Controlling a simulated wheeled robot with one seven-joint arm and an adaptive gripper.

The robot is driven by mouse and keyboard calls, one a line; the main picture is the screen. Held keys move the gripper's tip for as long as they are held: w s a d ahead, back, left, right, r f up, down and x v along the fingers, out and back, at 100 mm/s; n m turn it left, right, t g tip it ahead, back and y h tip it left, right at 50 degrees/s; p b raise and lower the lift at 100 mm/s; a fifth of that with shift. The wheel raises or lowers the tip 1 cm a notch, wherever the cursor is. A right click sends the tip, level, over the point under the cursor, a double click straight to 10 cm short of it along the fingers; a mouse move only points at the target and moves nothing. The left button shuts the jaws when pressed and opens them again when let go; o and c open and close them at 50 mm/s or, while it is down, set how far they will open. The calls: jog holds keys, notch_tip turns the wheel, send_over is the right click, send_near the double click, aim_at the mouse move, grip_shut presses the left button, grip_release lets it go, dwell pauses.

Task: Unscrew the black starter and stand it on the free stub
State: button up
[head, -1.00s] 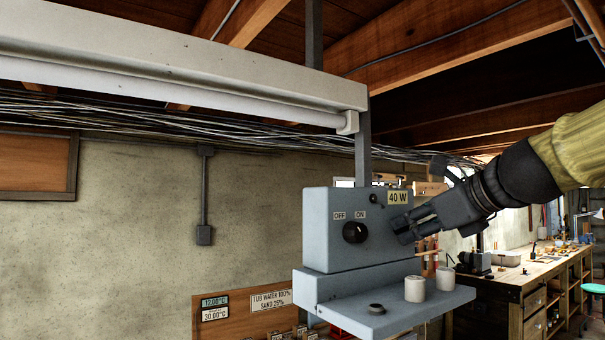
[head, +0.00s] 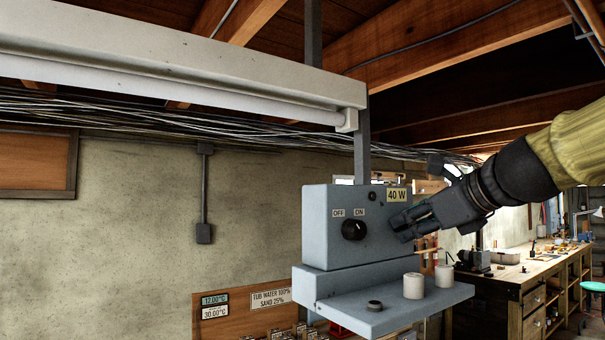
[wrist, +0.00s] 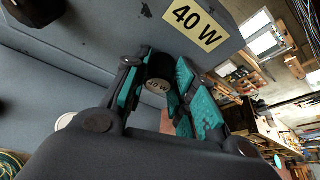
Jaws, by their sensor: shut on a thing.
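In the head view my fingers hide the starter. I cannot tell how far it is seated in its socket. The free stub (head: 375,306), short and dark, stands on the box's shelf (head: 400,306). Two white starters (head: 413,286) (head: 444,276) stand to its right.
A black OFF/ON knob (head: 354,230) sticks out of the box left of my gripper. A lamp tube (head: 200,101) hangs above. A cluttered workbench (head: 530,272) stands behind at the right. The space in front of the shelf looks clear.

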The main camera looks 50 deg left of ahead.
jog(key=shift+f+n+t+b, duration=0.15)
jog(key=shift+n+t+b, duration=0.3)
jog(key=shift+b, duration=0.3)
jog(key=shift+s+r+n+t+b, duration=0.1)
jog(key=shift+r+n+t+b, duration=0.15)
jog(key=shift+n, duration=0.2)
jog(key=shift+f+b, duration=0.25)
jog(key=shift+b, duration=0.5)
jog(key=shift+n+t+y+b, duration=0.3)
jog(key=shift+n+t+b, duration=0.2)
jog(key=shift+n+b, duration=0.5)
jog(key=shift+s+r+b, duration=0.1)
jog(key=shift+r+b, duration=0.1)
jog(key=shift+b, duration=0.15)
